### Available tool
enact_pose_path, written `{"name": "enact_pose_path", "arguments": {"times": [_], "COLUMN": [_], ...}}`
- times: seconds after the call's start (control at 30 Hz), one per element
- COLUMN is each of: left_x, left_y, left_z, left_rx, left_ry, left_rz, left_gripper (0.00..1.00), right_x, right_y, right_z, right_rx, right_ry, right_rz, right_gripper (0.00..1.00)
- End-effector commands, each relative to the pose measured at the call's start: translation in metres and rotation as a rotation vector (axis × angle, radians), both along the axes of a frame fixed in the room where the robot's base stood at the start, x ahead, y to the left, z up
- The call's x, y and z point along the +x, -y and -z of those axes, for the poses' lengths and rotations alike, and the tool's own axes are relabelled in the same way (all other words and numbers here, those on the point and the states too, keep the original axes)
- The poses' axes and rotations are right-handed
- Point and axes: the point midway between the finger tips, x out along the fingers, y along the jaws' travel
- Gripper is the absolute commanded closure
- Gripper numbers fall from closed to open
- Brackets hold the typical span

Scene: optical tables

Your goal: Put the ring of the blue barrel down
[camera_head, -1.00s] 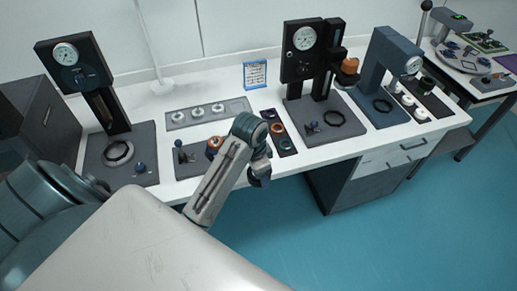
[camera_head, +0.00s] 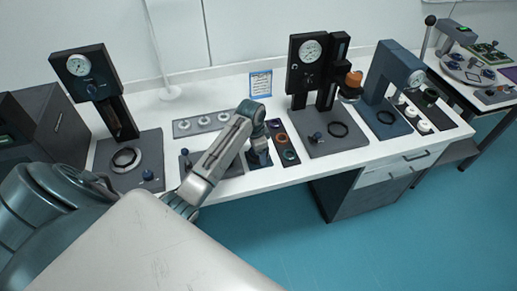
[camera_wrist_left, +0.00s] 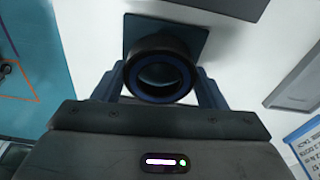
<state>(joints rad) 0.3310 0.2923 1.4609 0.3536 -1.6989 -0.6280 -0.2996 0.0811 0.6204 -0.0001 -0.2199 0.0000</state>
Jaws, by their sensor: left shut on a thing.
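In the left wrist view my left gripper (camera_wrist_left: 160,78) is shut on a dark ring (camera_wrist_left: 160,46) with a blue inner band. One blue finger lies on each side of it. Beyond the ring is a dark square plate (camera_wrist_left: 192,30) on the white table; I cannot tell whether the ring touches it. In the head view my left gripper (camera_head: 258,150) is over a dark blue plate (camera_head: 263,162) near the table's front edge, and the ring is hidden there. My right gripper is not in view.
A dark tray with coloured rings (camera_head: 282,140) lies just right of the gripper. A grey tray (camera_head: 180,130) with several white pieces is behind. Gauge stands rise at left (camera_head: 90,75) and middle (camera_head: 300,75). A blue-framed notice (camera_head: 260,84) stands at the back.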

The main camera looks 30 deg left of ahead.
Motion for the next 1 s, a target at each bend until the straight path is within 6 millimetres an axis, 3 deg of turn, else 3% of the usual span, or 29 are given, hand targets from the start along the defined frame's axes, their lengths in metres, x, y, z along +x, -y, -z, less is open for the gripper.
{"name": "enact_pose_path", "arguments": {"times": [0.43, 0.47, 0.53, 0.57, 0.83, 1.0], "left_x": [0.0, 0.0, 0.0, 0.0, 0.0, 0.0], "left_y": [0.0, 0.0, 0.0, 0.0, 0.0, -0.001], "left_z": [0.009, 0.009, 0.009, 0.009, 0.008, -0.005], "left_rx": [0.001, 0.001, 0.001, 0.0, 0.0, 0.001], "left_ry": [0.001, 0.001, 0.001, 0.001, 0.001, 0.006], "left_rz": [0.0, 0.001, 0.0, 0.0, 0.0, 0.001], "left_gripper": [0.66, 0.29, 0.15, 0.13, 0.13, 0.13], "right_x": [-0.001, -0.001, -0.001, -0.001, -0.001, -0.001], "right_y": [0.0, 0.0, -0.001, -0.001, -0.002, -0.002], "right_z": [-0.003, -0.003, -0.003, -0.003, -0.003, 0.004], "right_rx": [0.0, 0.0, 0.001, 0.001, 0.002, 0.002], "right_ry": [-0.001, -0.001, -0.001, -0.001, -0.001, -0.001], "right_rz": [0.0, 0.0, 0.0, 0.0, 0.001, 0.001], "right_gripper": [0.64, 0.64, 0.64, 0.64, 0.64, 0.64]}}
